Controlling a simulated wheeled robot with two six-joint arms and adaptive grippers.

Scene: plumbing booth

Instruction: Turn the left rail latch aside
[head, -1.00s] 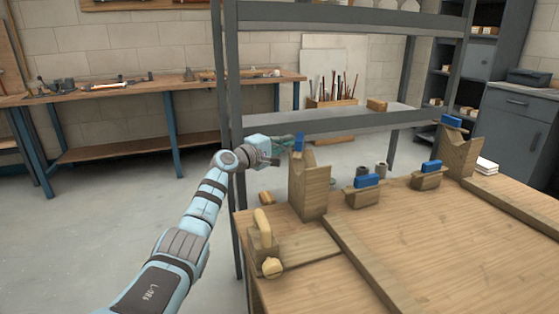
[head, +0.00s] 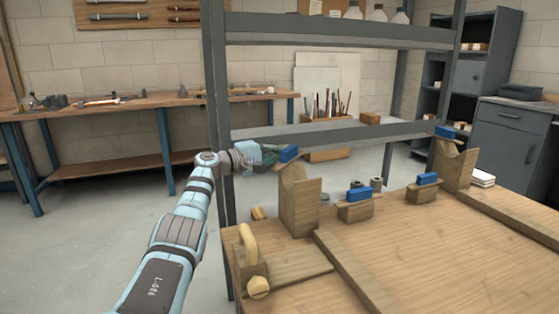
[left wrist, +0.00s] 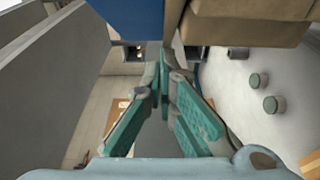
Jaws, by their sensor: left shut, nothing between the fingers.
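A blue latch (head: 289,153) sits at the top of the left wooden upright block (head: 299,203), which has a notched top. In the left wrist view the blue latch (left wrist: 130,14) is large at the top edge, beside the wooden block (left wrist: 240,28). My left gripper (head: 271,156) is just left of the blue latch in the head view, at about its height. Its teal fingers (left wrist: 166,70) are shut with nothing between them. I cannot tell whether they touch the latch. My right gripper is not in view.
More blue latches sit on small wooden blocks (head: 355,209) and on the right upright block (head: 455,165). A grey shelf frame (head: 215,110) stands close behind my left arm. A wooden block with a rounded handle (head: 250,262) is at the table's near left corner.

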